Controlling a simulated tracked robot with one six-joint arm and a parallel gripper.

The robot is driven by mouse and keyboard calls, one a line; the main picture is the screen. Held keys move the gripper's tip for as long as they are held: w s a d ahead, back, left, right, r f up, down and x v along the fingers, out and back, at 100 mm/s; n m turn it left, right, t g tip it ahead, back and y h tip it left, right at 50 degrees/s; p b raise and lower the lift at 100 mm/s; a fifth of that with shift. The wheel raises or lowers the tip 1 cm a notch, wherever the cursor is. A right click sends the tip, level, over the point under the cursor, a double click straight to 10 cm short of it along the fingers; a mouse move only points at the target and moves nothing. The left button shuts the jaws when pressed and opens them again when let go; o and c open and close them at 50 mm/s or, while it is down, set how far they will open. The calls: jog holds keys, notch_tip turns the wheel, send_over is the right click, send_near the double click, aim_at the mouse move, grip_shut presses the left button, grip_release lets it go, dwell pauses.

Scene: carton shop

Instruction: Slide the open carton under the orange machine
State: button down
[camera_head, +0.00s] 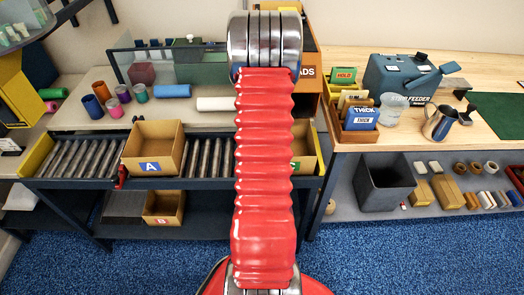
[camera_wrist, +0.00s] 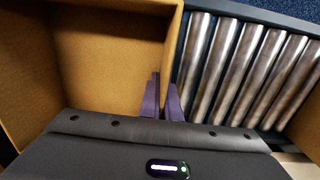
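An open brown carton with a green label (camera_head: 306,152) stands on the roller conveyor, partly hidden behind my red arm. Another open carton with a blue "A" label (camera_head: 153,148) stands on the rollers to the left. The orange machine (camera_head: 307,72), with part of a word ending in "ADS", stands behind my arm and is mostly hidden. My gripper is hidden in the head view. In the wrist view my gripper (camera_wrist: 163,98) has its dark purple fingers close together at an open carton's wall (camera_wrist: 172,45), one finger on each side. That carton's label does not show.
Bare rollers (camera_wrist: 235,70) lie beside the gripped wall. A small carton (camera_head: 163,207) sits on the shelf below. Colored cylinders (camera_head: 104,92) stand on the left bench. The right bench holds a blue feeder (camera_head: 402,78) and a metal jug (camera_head: 438,124).

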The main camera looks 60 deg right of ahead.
jog(key=c, duration=2.5)
grip_release()
jog(key=o, duration=0.6)
jog(key=shift+r, duration=3.7)
